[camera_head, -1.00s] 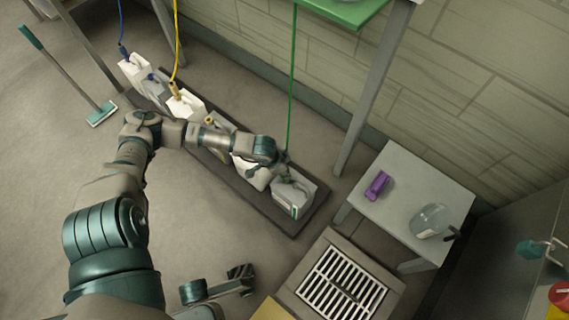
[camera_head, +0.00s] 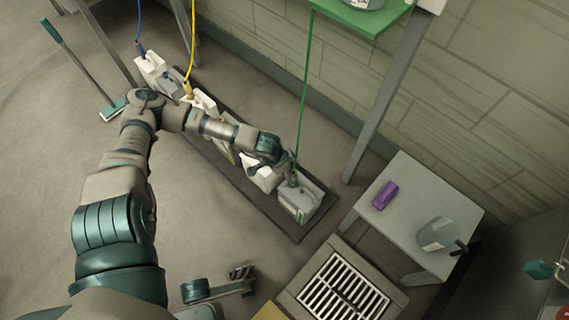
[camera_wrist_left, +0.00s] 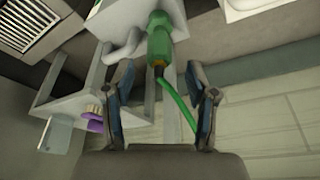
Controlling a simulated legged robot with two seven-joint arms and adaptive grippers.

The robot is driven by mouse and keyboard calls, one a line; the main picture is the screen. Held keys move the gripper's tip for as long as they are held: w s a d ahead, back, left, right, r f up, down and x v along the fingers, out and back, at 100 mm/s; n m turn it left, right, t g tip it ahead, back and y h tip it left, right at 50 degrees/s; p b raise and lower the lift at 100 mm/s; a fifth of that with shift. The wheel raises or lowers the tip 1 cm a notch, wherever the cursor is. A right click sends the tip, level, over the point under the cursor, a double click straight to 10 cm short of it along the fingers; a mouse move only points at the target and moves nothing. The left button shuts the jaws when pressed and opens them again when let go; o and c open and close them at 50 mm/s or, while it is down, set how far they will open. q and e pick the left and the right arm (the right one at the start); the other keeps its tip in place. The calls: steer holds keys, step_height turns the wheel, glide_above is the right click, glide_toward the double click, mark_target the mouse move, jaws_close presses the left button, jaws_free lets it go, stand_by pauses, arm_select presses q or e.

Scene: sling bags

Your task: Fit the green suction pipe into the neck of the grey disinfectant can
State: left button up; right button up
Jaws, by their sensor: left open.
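The grey can (camera_head: 299,206) stands upright at the right end of the dark strip on the floor, with a green label edge. The green suction pipe (camera_head: 303,92) hangs from above down to this can's neck. In the left wrist view, its thick green end piece (camera_wrist_left: 160,42) stands at the top of the can (camera_wrist_left: 124,18), and it looks seated in the neck; the joint itself is not clearly seen. My left gripper (camera_wrist_left: 160,88) is open, its fingers apart on both sides of the pipe just behind the end piece, not touching it.
More cans with a blue pipe (camera_head: 140,25) and a yellow pipe (camera_head: 190,40) stand along the strip to the left. A low grey table (camera_head: 420,195) with a purple item (camera_head: 384,194) and a clear container (camera_head: 437,234) is at right. A floor drain (camera_head: 345,292) lies in front.

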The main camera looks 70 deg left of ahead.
arm_select(q)
steer(key=v, duration=0.6)
steer(key=shift+r, duration=0.3)
steer(key=shift+s, duration=0.1)
